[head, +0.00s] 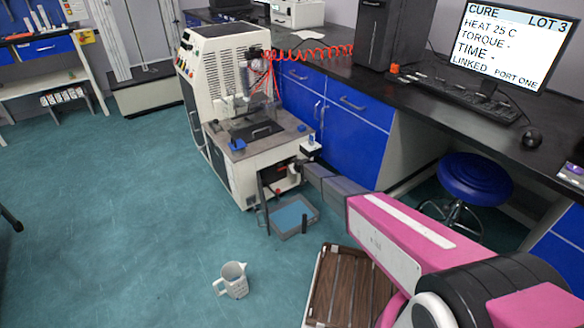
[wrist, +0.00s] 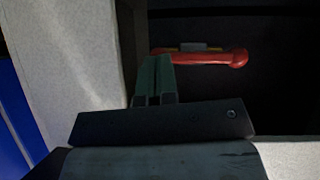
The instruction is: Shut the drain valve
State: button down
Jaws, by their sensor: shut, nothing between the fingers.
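In the wrist view a red lever handle (wrist: 205,57), which I take to be the drain valve's, lies level across a dark recess in the machine. A grey and yellow part shows just behind its middle. My gripper (wrist: 155,82) has its two fingers together and empty. The fingertips are just below the handle's left part in the picture; I cannot tell whether they touch it. In the head view my arm reaches to the lower front of the cream rheometer (head: 218,75), and the valve is too small there to make out clearly.
A tray of blue liquid (head: 275,233) stands on the floor below the machine's front. A white jug (head: 233,283) stands nearer on the open floor. A wooden slatted platform (head: 322,300) is under my arm. Blue cabinets (head: 352,150) and a blue stool (head: 474,180) are to the right.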

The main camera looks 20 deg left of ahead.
jog(key=shift+w+f, duration=0.1)
jog(key=shift+f, duration=0.05)
jog(key=f+m+g+y, duration=0.1)
jog(key=m+g+y, duration=0.1)
jog(key=m, duration=0.1)
jog(key=f+m+g+y, duration=0.2)
jog(key=y, duration=0.1)
jog(key=s+f+m+g+y, duration=0.1)
jog(key=m+y, duration=0.1)
jog(key=m, duration=0.1)
jog(key=shift+a+f+m+g, duration=0.25)
jog(key=shift+a+m+g, duration=0.05)
jog(key=shift+a+g, duration=0.1)
dwell(0.5)
jog(key=shift+d, duration=0.1)
jog(key=v, duration=1.4)
